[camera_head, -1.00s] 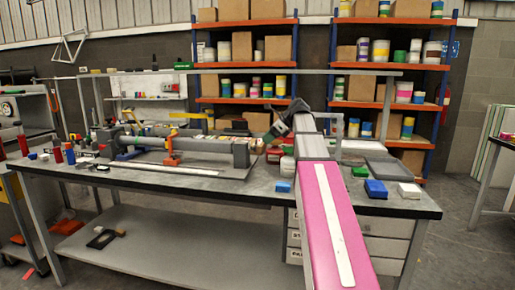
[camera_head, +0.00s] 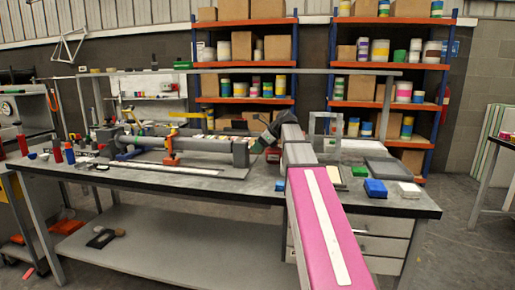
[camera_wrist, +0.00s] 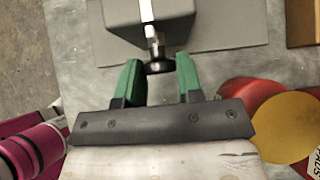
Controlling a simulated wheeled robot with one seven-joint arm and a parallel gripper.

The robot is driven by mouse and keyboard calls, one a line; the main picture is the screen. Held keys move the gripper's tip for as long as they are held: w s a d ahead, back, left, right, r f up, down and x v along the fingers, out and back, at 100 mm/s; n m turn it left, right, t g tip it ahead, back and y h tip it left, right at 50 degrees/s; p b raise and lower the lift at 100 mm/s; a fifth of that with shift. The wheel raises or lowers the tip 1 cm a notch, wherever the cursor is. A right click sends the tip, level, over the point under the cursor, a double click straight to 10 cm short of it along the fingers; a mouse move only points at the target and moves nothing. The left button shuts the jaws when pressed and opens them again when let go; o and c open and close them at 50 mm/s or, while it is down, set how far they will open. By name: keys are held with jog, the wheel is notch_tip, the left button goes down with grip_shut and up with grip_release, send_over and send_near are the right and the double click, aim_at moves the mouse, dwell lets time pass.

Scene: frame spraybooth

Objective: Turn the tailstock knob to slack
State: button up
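The tailstock is a grey block (camera_head: 240,152) at the right end of the long grey fixture on the bench. It also shows at the top of the wrist view (camera_wrist: 150,18). A short metal shaft comes out of its face and ends in a small dark knob (camera_wrist: 158,67). My gripper (camera_wrist: 158,75) is open, with one green finger on each side of the knob and a visible gap on both sides. I cannot tell exactly how deep the knob sits between the fingers. In the head view my gripper (camera_head: 262,142) is just right of the tailstock, and the knob is hidden.
A red and yellow round item (camera_wrist: 283,125) lies close to the right of my gripper in the wrist view. An overhead rail (camera_head: 300,72) spans above the bench.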

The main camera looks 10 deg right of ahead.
jog(key=shift+s, duration=0.1)
jog(key=shift+s+a+f+n+t+h, duration=0.1)
jog(key=shift+s+f+n+t+h, duration=0.05)
jog(key=shift+n+t, duration=1.75)
jog(key=shift+s+a+f+n+t+h, duration=0.15)
jog(key=shift+n+t, duration=1)
jog(key=shift+t, duration=1.4)
jog(key=shift+s+d+f+n+t+h, duration=0.1)
jog(key=shift+f+n+t+h, duration=0.1)
jog(key=shift+n+t, duration=1.7)
jog(key=shift+t, duration=0.55)
jog(key=o, duration=0.9)
